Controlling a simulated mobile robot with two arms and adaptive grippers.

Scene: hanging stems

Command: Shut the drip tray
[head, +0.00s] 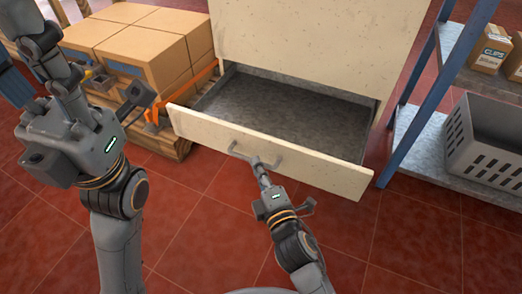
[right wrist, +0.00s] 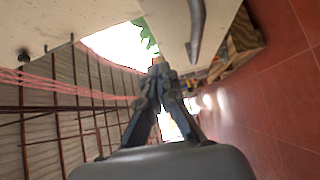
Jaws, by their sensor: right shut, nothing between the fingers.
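The drip tray is a wide grey drawer (head: 285,105) with a cream front panel (head: 310,170). It stands pulled well out of the cream cabinet (head: 310,35) and looks empty. A grey bar handle (head: 240,153) is on its front; it also shows in the right wrist view (right wrist: 197,30). My right gripper (head: 257,163) is at the handle in the head view, its fingers shut with nothing between them. In the right wrist view its fingertips (right wrist: 159,64) show left of and below the handle; contact is unclear. My left gripper (head: 45,60) is raised at the left, its fingertips unclear.
Cardboard boxes (head: 135,45) stand on a wooden pallet (head: 170,140) left of the cabinet. A blue-framed shelf (head: 420,100) with a grey crate (head: 485,140) stands at the right. The red tiled floor (head: 400,240) before the drawer is clear.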

